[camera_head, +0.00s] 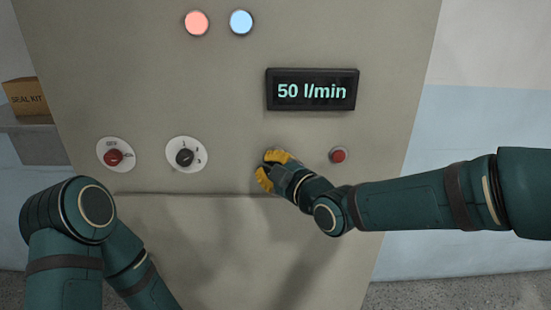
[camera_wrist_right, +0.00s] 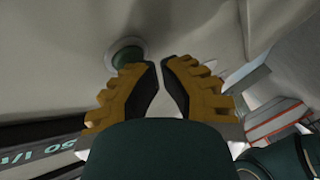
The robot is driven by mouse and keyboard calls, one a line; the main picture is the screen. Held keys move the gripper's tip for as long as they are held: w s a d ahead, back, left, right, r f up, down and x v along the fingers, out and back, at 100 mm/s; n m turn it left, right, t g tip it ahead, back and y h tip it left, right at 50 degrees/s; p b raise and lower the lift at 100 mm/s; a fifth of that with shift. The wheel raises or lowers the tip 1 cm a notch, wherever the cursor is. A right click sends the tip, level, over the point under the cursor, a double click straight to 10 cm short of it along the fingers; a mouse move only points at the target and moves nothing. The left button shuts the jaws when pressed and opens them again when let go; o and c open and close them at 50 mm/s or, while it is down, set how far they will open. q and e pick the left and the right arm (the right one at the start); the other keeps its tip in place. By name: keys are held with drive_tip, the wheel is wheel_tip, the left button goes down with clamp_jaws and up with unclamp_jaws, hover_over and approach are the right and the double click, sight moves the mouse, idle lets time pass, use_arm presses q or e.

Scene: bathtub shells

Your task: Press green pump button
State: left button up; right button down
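The green pump button (camera_wrist_right: 127,55) shows in the right wrist view as a dark green round cap in a pale ring on the panel. It lies just beyond and to the left of my right gripper's fingertips. In the head view my right gripper (camera_head: 263,165) is at the panel, left of the small red button, and the green button cannot be seen there. Its yellow fingers (camera_wrist_right: 159,64) have their tips nearly together, with a narrow gap and nothing between them. I cannot tell whether a finger touches the button. My left gripper is out of view; only that arm shows.
The grey panel (camera_head: 230,100) carries a display (camera_head: 312,90) reading 50 l/min, a red button (camera_head: 338,155), a red knob (camera_head: 114,157), a black knob (camera_head: 185,157), a pink-red lamp (camera_head: 196,23) and a blue lamp (camera_head: 241,23). A seal kit box (camera_head: 25,97) sits at left.

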drive_tip(key=shift+s, duration=0.15)
drive_tip(key=shift+s+b, duration=0.65)
drive_tip(key=shift+s, duration=0.05)
drive_tip(key=s+b, duration=0.1)
drive_tip(key=s, duration=0.4)
idle(0.5)
idle(0.5)
